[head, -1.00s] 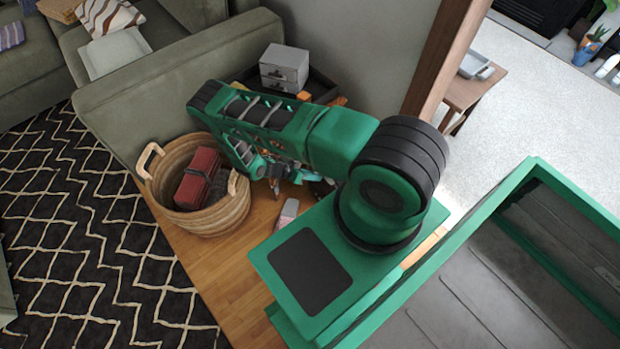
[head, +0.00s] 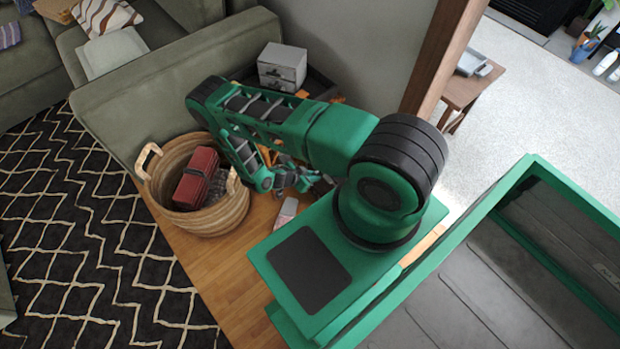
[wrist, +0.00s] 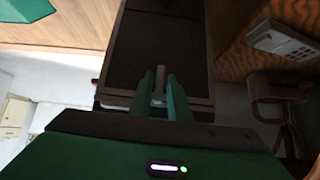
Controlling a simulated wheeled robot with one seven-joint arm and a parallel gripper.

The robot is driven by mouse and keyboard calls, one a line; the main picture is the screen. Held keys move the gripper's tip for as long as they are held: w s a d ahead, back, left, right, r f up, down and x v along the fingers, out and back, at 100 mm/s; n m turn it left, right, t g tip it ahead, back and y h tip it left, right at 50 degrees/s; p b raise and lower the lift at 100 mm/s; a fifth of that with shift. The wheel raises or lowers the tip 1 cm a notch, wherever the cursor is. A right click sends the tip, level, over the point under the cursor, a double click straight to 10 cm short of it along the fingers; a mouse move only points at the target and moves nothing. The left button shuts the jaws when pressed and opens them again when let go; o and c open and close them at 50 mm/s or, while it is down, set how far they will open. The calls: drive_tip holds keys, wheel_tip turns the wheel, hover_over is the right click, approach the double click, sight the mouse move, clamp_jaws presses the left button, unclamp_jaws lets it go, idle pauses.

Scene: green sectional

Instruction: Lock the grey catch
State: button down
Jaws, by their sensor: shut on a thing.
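In the wrist view my gripper (wrist: 160,96) has its two green fingers closed on either side of the grey catch (wrist: 159,77). The catch is a small, narrow grey bar. It stands against a dark brown panelled piece (wrist: 165,38), near its lower edge. Its lower part is hidden between the fingers, and its exact turn is hard to tell. In the head view my gripper (head: 322,186) is small and partly hidden behind my arm, low over the wooden floor. The catch cannot be made out there.
A wicker basket (head: 215,218) holding a red case (head: 195,178) stands left of my arm. A grey drawer box (head: 283,65) sits behind, by the sofa (head: 175,85). A pink-and-grey item (head: 287,211) lies on the floor. A wooden post (head: 445,60) rises at right.

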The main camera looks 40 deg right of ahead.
drive_tip(key=c, duration=1.8)
unclamp_jaws()
drive_tip(key=v, duration=1)
drive_tip(key=shift+a+r, duration=0.2)
drive_tip(key=shift+w, duration=0.15)
